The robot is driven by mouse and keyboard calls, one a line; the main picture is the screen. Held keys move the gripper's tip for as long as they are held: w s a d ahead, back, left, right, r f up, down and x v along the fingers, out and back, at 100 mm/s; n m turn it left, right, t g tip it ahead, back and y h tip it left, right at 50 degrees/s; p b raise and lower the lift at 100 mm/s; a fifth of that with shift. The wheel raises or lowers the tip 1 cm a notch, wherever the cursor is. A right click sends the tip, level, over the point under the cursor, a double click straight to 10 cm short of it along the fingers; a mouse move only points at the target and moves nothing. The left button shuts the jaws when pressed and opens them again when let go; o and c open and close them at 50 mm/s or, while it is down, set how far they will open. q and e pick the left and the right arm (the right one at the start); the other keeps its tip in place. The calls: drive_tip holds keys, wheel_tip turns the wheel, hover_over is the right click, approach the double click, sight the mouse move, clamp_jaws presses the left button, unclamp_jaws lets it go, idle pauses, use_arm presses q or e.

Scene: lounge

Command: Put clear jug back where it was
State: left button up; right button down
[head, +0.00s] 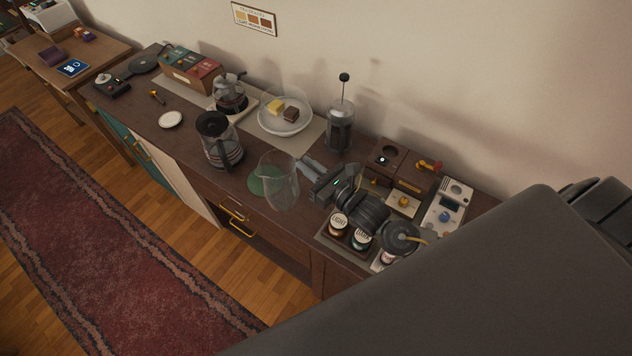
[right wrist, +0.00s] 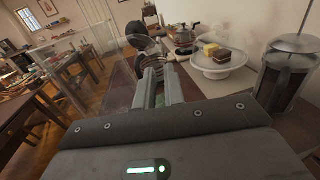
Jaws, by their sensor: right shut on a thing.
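The clear jug (head: 281,183) is see-through and looks upright in the head view, in front of a round green mat (head: 262,181) near the counter's front edge. I cannot tell whether its base touches the mat or counter. In the right wrist view, the clear jug (right wrist: 110,82) fills the area left of the fingers. My right gripper (head: 305,168) reaches in from the right and is shut on the jug's right side; its fingers (right wrist: 160,88) also show in the wrist view. My left gripper is not in view.
A black-lidded glass carafe (head: 220,146) stands left of the jug. Behind are a cake plate (head: 285,126) and a French press (head: 340,130). Labelled jars (head: 338,224) sit in a tray below my right arm. Bare counter shows near a small white dish (head: 170,119).

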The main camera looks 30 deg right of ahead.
drive_tip(key=shift+d, duration=0.1)
drive_tip(key=w+d+f+b, duration=0.6)
drive_tip(key=d+f+b, duration=0.3)
drive_tip(key=d, duration=0.2)
drive_tip(key=shift+d, duration=0.3)
drive_tip(key=f+b, duration=0.3)
drive_tip(key=f, duration=0.1)
drive_tip(key=shift+w+d+f+b, duration=0.1)
drive_tip(key=shift+w+d+b, duration=0.05)
drive_tip(key=shift+d+b, duration=0.2)
